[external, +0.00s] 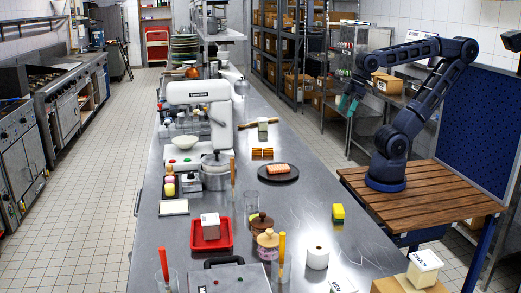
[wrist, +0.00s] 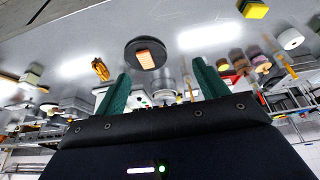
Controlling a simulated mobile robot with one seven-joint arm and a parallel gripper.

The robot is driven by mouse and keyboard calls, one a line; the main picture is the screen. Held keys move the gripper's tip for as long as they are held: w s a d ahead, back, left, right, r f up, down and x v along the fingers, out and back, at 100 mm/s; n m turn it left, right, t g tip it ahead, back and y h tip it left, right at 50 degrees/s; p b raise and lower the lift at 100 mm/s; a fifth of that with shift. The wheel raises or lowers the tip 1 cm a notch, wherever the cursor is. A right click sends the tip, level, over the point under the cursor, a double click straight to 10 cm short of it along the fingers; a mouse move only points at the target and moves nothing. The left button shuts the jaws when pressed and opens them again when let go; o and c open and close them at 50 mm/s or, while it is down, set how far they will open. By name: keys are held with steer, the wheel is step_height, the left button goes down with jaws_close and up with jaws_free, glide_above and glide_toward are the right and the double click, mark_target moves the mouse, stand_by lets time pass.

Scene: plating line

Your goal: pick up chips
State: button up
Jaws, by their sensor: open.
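An orange bundle of sticks (external: 262,152), which may be the chips, lies on the steel counter (external: 325,215) behind a dark round plate (external: 291,177). I cannot tell for sure that it is the chips. An orange item, likely the same bundle, also shows in the wrist view (wrist: 101,69), left of the plate (wrist: 133,56). A pale orange slab (external: 278,168) lies on the plate. My gripper (external: 348,103) is open and empty, raised off the right side of the counter. Its teal fingers are spread apart in the wrist view (wrist: 161,68).
A white mixer (external: 200,95) and a pot (external: 215,180) stand left of the plate. A red tray (external: 230,237), jars and a yellow sponge (external: 338,212) are nearer the camera. The counter right of the plate is clear.

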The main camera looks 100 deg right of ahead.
steer(key=w+d+f+g+h, duration=0.1)
steer(key=w+d, duration=0.2)
steer(key=w, duration=0.2)
steer(key=w+d+f+h, duration=0.2)
steer(key=w, duration=0.3)
steer(key=m+y, duration=0.2)
steer(key=m, duration=0.1)
glide_toward(262, 151)
steer(key=shift+d+f+t, duration=0.15)
steer(key=shift+d+f, duration=0.4)
steer(key=shift+f, duration=0.25)
steer(key=shift+d+f+t, duration=0.15)
steer(key=shift+d+f, duration=0.4)
steer(key=shift+f, duration=0.25)
steer(key=shift+a+x, duration=0.15)
steer(key=shift+x, duration=0.65)
steer(key=shift+a+x, duration=0.1)
steer(key=shift+x, duration=1.7)
steer(key=shift+c, duration=0.4)
steer(key=c, duration=1)
